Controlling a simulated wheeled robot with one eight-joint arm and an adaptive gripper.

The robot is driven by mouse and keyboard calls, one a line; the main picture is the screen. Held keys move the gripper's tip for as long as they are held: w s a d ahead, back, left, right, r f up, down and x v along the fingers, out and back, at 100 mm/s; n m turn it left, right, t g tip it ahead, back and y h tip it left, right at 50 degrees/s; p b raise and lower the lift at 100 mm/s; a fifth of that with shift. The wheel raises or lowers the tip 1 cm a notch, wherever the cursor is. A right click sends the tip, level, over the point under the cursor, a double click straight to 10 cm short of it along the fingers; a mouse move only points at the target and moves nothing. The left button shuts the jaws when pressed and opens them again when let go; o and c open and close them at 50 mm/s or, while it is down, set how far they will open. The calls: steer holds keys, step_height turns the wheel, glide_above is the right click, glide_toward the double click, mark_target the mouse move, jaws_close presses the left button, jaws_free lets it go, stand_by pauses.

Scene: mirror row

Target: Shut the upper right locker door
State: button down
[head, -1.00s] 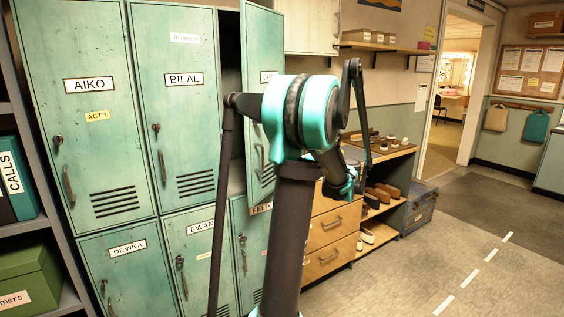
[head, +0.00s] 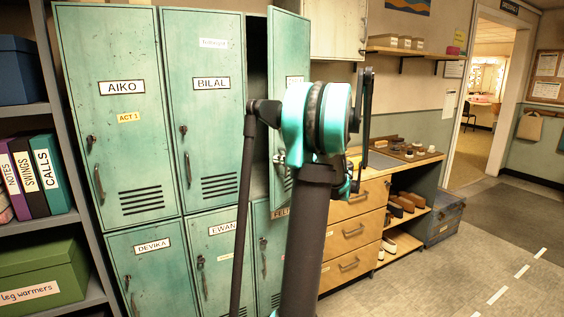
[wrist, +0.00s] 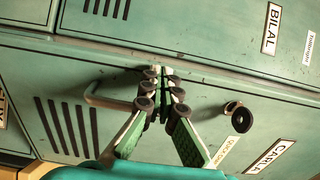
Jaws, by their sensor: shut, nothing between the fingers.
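The upper right locker door (head: 290,50) is green and stands ajar, with a dark gap along its left side in the head view. Its lower part is partly hidden by my arm. In the wrist view the door (wrist: 215,105) fills much of the picture, turned sideways, with a CARLA label (wrist: 270,156), a round lock (wrist: 233,107) and a bar handle (wrist: 100,88). My gripper (wrist: 160,78) is shut and empty, its fingertips in front of the door beside the handle's end. I cannot tell whether they touch it.
The BILAL door (head: 208,130) and AIKO door (head: 118,140) are shut to the left. A wooden drawer unit (head: 350,235) stands just right of the lockers. A shelf with binders (head: 45,175) is at far left. Open floor (head: 450,275) lies at the right.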

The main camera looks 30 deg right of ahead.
steer(key=shift+w+a, duration=0.1)
steer(key=w+a+m+t+h, duration=0.1)
steer(key=w+a+m+h, duration=0.1)
steer(key=w, duration=0.5)
steer(key=w+a+m+t+h, duration=0.1)
steer(key=w+a+m+h, duration=0.2)
steer(key=w+h, duration=0.3)
steer(key=shift+w+m+h, duration=0.4)
steer(key=shift+m+h, duration=0.2)
steer(key=shift+h, duration=0.1)
steer(key=shift+w+r, duration=0.1)
steer(key=shift+r, duration=0.05)
